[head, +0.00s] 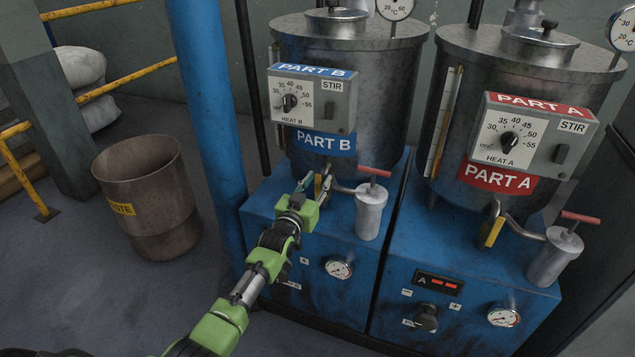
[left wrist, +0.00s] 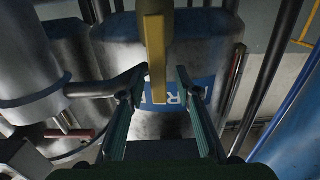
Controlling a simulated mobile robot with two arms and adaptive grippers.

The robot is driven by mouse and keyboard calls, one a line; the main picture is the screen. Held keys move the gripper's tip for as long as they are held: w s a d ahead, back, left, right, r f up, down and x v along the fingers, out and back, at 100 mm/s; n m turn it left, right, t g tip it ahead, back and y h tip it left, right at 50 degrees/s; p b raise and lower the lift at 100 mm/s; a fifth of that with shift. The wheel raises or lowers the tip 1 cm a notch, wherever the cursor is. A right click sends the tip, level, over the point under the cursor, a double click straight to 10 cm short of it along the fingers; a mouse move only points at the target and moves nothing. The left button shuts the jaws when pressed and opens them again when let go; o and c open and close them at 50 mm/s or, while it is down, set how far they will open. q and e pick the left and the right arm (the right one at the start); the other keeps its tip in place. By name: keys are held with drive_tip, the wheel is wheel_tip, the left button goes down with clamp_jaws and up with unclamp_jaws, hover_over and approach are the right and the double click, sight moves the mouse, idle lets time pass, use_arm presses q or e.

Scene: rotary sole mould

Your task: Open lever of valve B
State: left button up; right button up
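Valve B's lever is a yellow bar; in the left wrist view the yellow lever (left wrist: 156,58) hangs between my fingers, with visible gaps on both sides. In the head view the valve sits below the PART B label (head: 326,143) of tank B (head: 347,70), and the lever is mostly hidden by my gripper. My left gripper (head: 316,186) is open at the valve; its two fingers (left wrist: 163,76) also show in the left wrist view, apart and holding nothing. I cannot tell how deep the lever lies between them. My right gripper is not in view.
A grey cylinder with a red handle (head: 371,212) stands right of valve B, joined by a pipe. Valve A's yellow lever (head: 491,232) is further right, below tank A (head: 530,75). A blue post (head: 207,110) and a waste bin (head: 150,200) stand left. The blue cabinet (head: 300,245) lies below.

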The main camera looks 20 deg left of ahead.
use_arm(q)
drive_tip(key=s, duration=1.2)
drive_tip(key=shift+d, duration=0.2)
